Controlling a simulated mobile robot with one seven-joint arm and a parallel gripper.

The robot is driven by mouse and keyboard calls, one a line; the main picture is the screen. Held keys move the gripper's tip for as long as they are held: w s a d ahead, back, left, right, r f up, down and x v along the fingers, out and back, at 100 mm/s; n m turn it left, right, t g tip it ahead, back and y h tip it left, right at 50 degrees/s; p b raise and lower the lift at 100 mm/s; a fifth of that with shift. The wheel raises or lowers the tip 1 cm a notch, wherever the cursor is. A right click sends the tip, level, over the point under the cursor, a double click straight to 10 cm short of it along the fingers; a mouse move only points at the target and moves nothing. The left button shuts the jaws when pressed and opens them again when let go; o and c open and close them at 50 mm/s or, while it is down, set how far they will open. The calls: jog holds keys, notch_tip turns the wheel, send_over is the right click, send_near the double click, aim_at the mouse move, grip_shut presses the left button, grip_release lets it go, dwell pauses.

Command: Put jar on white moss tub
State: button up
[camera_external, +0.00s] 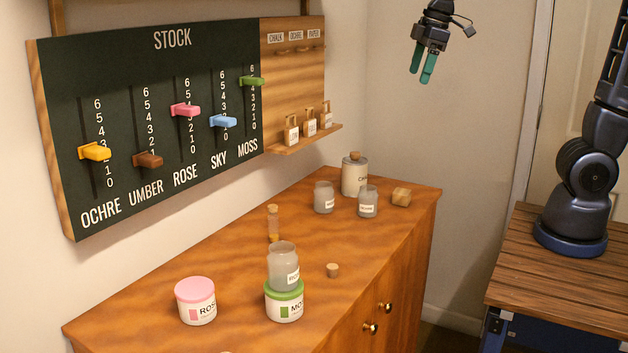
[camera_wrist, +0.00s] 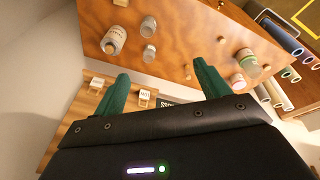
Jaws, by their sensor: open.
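The white moss tub (camera_external: 284,305), with a green lid and label, stands near the front of the wooden cabinet top. A frosted glass jar (camera_external: 283,268) stands upright on its lid, with no gripper touching it. The tub with the jar also shows small at the right of the wrist view (camera_wrist: 252,70). My gripper (camera_external: 421,76) has green fingers and hangs high at the upper right, well away from the jar and tub. It is open and empty, its fingers spread wide in the wrist view (camera_wrist: 162,80).
A pink-lidded rose tub (camera_external: 196,303) stands left of the moss tub. A corked vial (camera_external: 273,225), a loose cork (camera_external: 333,270), two more jars (camera_external: 324,198) (camera_external: 368,202), a corked canister (camera_external: 354,178) and a wooden block (camera_external: 402,197) are also on the cabinet. A stock board (camera_external: 160,70) hangs behind.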

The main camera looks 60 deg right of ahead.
jog(key=s+d+f+m+t, duration=0.1)
jog(key=s+d+f+m, duration=0.1)
jog(key=s+d, duration=0.5)
jog(key=s+d+f+m, duration=0.2)
jog(key=s+d+m, duration=0.2)
jog(key=s+d, duration=0.3)
jog(key=s, duration=0.4)
jog(key=shift+d+f+m+t, duration=0.35)
jog(key=shift+f+m+t, duration=0.05)
